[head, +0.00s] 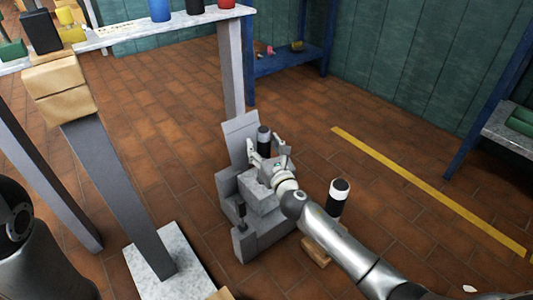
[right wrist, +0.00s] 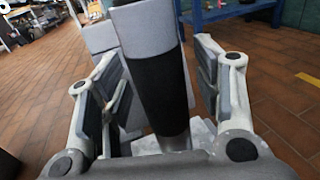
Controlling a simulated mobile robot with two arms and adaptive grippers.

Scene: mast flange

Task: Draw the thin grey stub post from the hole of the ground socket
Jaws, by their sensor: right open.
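The stub post (head: 264,138) stands upright at the grey block assembly on the floor, in the middle of the head view. In the right wrist view the post (right wrist: 158,82) has a grey top, a wide black band and a thin grey lower part. My right gripper (head: 266,148) is open, with one finger on each side of the post. In the right wrist view its fingers (right wrist: 155,72) are spread, with a gap visible on the right. The grey ground socket (head: 262,205) is partly covered by my gripper, and its hole is hidden. My left gripper is out of view.
A white and black cylinder (head: 338,198) stands just right of the socket, near my right forearm. A grey slanted beam (head: 120,200) and a bench (head: 160,28) are at the left. A blue-framed table (head: 290,62) stands behind. Floor at the right is mostly clear.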

